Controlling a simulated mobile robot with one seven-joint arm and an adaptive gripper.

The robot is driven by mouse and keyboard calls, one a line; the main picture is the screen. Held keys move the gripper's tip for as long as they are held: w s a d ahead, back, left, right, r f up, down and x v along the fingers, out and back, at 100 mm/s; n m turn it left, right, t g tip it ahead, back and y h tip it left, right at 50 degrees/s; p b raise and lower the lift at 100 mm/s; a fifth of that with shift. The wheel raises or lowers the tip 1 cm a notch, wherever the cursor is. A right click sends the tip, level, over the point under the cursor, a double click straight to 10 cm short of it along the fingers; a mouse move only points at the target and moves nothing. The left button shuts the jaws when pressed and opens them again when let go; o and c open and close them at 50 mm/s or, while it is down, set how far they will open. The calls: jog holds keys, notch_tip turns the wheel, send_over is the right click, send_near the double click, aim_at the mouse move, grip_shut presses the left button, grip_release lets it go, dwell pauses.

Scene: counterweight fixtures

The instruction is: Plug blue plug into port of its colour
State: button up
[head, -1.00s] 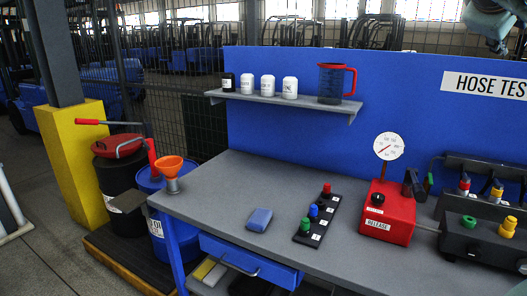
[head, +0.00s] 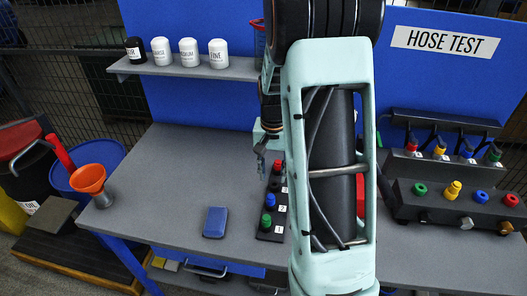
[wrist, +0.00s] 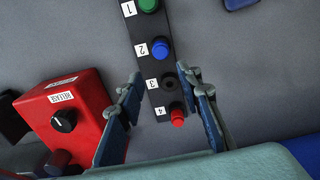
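The blue plug (wrist: 160,48) stands in slot 2 of a black rack (wrist: 140,30), between a green plug (wrist: 148,5) and the hole marked 3. A red plug (wrist: 177,115) is in slot 4. My gripper (wrist: 160,82) is open and empty above the rack, its fingers on either side near slot 3. In the head view, the gripper (head: 261,162) is left of my arm, beside the rack's red end; the blue plug (head: 271,200) shows there too. The blue port (head: 481,197) is on a black box (head: 435,211) at right, between yellow and red ones.
The red release box (wrist: 70,115) is beside the rack, mostly hidden behind my arm in the head view. A blue block (head: 215,222) lies left of the rack. A row of coloured hose ends (head: 440,150) stands behind the port box.

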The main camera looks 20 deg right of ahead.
aim_at(271, 196)
jog(key=shift+s+a+f, duration=0.2)
jog(key=shift+a+f, duration=0.15)
jog(key=shift+f, duration=0.15)
jog(key=shift+s+f+b, duration=0.15)
jog(key=shift+f+b, duration=0.55)
jog(key=shift+b, duration=0.05)
notch_tip(271, 196, down, 8)
jog(key=b, duration=0.5)
jog(key=shift+b, duration=0.4)
grip_shut()
